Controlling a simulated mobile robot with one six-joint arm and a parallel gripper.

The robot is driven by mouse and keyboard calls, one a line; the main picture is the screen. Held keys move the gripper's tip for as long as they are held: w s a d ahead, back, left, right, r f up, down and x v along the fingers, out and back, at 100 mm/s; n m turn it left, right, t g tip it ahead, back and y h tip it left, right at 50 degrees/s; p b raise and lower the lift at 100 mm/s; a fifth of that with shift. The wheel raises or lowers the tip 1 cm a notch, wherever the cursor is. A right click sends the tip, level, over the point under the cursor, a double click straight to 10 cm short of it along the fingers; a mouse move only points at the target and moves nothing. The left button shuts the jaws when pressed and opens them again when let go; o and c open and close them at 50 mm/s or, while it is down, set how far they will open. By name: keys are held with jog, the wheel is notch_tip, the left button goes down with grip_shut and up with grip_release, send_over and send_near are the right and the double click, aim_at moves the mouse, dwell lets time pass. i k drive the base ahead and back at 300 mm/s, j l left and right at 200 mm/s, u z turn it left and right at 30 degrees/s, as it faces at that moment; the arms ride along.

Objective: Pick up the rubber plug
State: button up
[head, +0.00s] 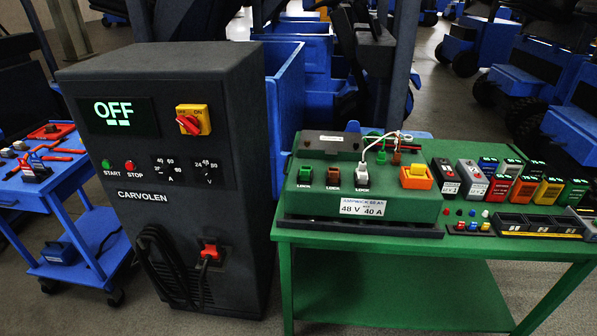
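I cannot tell for certain which item is the rubber plug. Several small coloured knob-like pieces (473,226), red, blue and pale, stand in short rows on the right part of the green table (400,262). They are too small to tell what they are made of. A green battery unit (410,205) labelled 48 V 40 A stands left of them, with green, brown and white connectors marked LOCK along its front and an orange-yellow block (416,177) at its right. A white cable arcs over its top. My gripper does not show in this view.
A dark CARVOLEN cabinet (165,230) reading OFF stands left of the table, with a red-yellow switch. Battery-like blocks (473,176) and a black tray (540,226) fill the table's right side. A blue cart (70,190) with tools stands far left. Blue vehicles stand behind.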

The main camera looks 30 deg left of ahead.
aim_at(418, 170)
jog(key=u, duration=0.4)
jog(key=i+j+z, duration=0.1)
jog(key=i, duration=0.4)
jog(key=i+j+z, duration=0.1)
jog(key=i, duration=0.4)
jog(key=i+j+z, duration=0.1)
jog(key=i+j, duration=0.25)
jog(key=i, duration=0.15)
